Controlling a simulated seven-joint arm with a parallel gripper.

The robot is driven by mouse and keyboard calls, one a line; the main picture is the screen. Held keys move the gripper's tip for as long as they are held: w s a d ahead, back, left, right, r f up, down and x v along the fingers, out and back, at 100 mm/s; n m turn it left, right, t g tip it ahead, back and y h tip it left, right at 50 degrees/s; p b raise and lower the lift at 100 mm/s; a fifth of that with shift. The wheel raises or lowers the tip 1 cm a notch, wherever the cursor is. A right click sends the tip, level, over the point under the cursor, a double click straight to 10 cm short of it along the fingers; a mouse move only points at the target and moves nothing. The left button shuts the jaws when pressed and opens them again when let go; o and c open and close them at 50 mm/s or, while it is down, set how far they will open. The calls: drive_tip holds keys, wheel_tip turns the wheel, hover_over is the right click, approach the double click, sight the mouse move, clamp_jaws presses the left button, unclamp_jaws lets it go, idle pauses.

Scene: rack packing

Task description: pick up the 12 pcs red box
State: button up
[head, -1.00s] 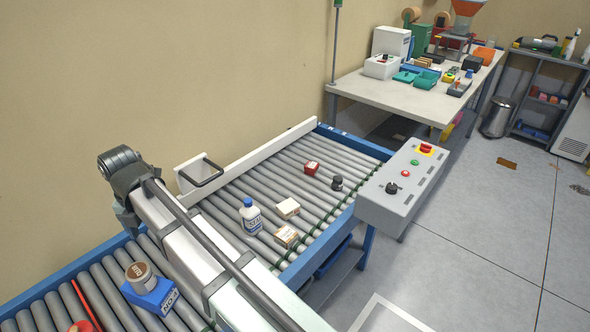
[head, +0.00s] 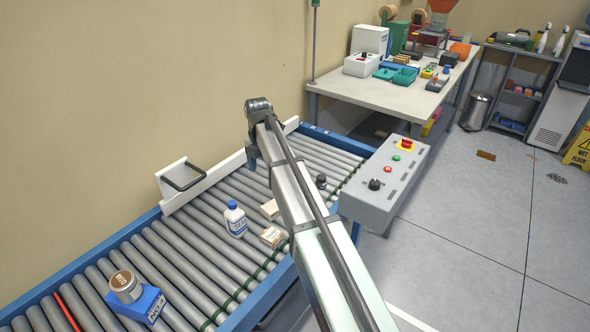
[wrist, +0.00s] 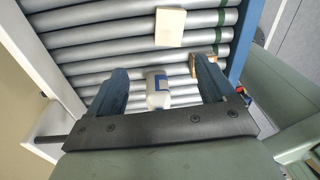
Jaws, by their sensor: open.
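The red box is not visible now; in the earlier head view it lay on the far part of the roller conveyor (head: 225,268), a place my arm now covers. My gripper (wrist: 160,66) shows in the wrist view with its two fingers wide apart and nothing held. A white bottle with a blue label (wrist: 158,92) shows between the fingers, over the rollers; in the head view the bottle (head: 235,219) stands upright left of my arm.
A cream box (head: 269,209) and a tan box (head: 272,237) lie near the bottle. A small black item (head: 321,181) sits right of my arm. A round tin (head: 125,286) stands on a blue box (head: 147,305). A grey control box (head: 385,185) borders the conveyor.

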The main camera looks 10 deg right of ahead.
drive_tip(key=w+d+f+m, duration=0.2)
drive_tip(key=w+d, duration=1)
drive_tip(key=d, duration=0.1)
drive_tip(key=w+n, duration=0.4)
drive_tip(key=w, duration=0.5)
drive_tip(key=shift+t, duration=0.4)
drive_tip(key=f, duration=1.4)
drive_tip(key=shift+s+d, duration=0.15)
drive_tip(key=shift+d, duration=0.1)
drive_tip(key=shift+r, duration=0.1)
drive_tip(key=shift+c, duration=0.2)
drive_tip(key=c, duration=1)
